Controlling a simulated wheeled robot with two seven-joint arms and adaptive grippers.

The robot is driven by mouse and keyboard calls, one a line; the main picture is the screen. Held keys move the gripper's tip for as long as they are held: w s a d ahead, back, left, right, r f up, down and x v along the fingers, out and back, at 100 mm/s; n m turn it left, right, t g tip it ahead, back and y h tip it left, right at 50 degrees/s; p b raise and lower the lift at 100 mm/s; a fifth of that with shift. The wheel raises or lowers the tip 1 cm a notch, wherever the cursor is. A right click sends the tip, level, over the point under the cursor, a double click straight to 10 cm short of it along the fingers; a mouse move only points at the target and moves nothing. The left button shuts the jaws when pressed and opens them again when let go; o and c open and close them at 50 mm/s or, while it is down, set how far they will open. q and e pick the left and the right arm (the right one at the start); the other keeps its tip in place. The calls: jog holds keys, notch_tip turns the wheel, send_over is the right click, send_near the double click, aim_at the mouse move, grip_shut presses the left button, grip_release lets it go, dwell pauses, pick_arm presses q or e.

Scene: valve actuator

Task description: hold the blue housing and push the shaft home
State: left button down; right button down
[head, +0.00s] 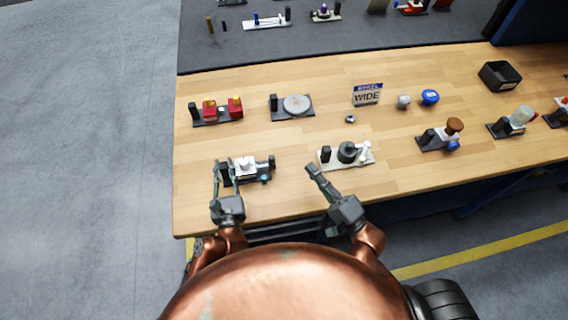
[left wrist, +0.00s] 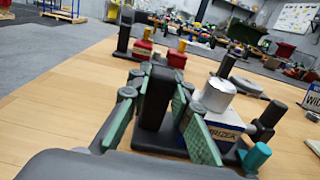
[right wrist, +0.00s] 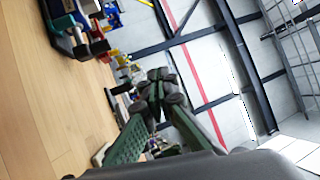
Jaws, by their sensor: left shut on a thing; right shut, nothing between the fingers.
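The blue housing (head: 247,172) sits on a dark fixture at the front left of the bench. In the left wrist view it is a blue and white block (left wrist: 213,128) with a silver cylinder (left wrist: 217,95) on top. A teal rounded part (left wrist: 257,156), possibly the shaft's end, shows at its right side. My left gripper (head: 225,166) has its fingers on both sides of the fixture's black upright block (left wrist: 156,97), beside the housing. My right gripper (head: 312,169) is shut and empty, to the right of the fixture and apart from it.
A fixture with a dark round part (head: 347,152) stands just beyond my right gripper. Red blocks (head: 221,109) and a grey disc (head: 297,104) stand farther back. A black bin (head: 500,76) is at the back right.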

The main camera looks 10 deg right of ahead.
aim_at(272, 162)
pick_arm(q)
jog(key=shift+f, duration=0.35)
pick_arm(e)
jog(key=w+d+r, duration=0.3)
jog(key=w+r, duration=0.1)
jog(key=s+f+g, duration=0.1)
jog(key=s+f, duration=0.1)
jog(key=f, duration=0.1)
jog(key=s+a+f+g+h, duration=0.1)
jog(key=s+f, duration=0.1)
jog(key=f, duration=0.1)
jog(key=s+f+g, duration=0.1)
jog(key=s+f, duration=0.1)
jog(key=f, duration=0.1)
jog(key=shift+s+a+f, duration=0.15)
jog(key=shift+s, duration=0.05)
jog(key=x, duration=0.9)
jog(key=shift+w+a+f, duration=0.15)
jog(key=shift+w+a, duration=0.05)
jog(key=shift+w, duration=0.1)
jog(key=a, duration=0.1)
jog(key=w+a, duration=0.1)
jog(key=a, duration=0.1)
jog(key=shift+a, duration=0.45)
